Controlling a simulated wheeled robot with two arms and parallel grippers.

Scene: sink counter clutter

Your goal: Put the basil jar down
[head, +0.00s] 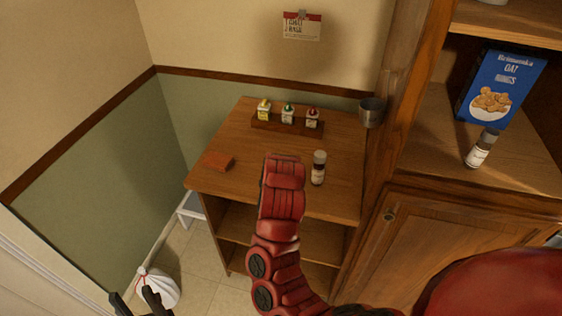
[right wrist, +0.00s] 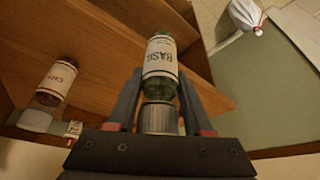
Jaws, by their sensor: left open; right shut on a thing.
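My right gripper (right wrist: 160,108) is shut on the basil jar (right wrist: 160,62), a green glass jar with a white BASIL label and a grey metal lid. The lid points toward the wrist camera, and the jar is in front of the wooden stand's top (right wrist: 110,35). I cannot tell whether its base touches the wood. In the head view my red right arm hides both jar and gripper over the stand (head: 225,150). My left gripper (head: 137,300) is open and empty at the lower left, away from the stand.
Another labelled jar (head: 319,168) stands right of my right arm; it also shows in the right wrist view (right wrist: 56,82). A rack with three small bottles (head: 287,124), a brown block (head: 216,162) and a metal cup (head: 371,112) are nearby. A white bag (head: 158,287) is on the floor.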

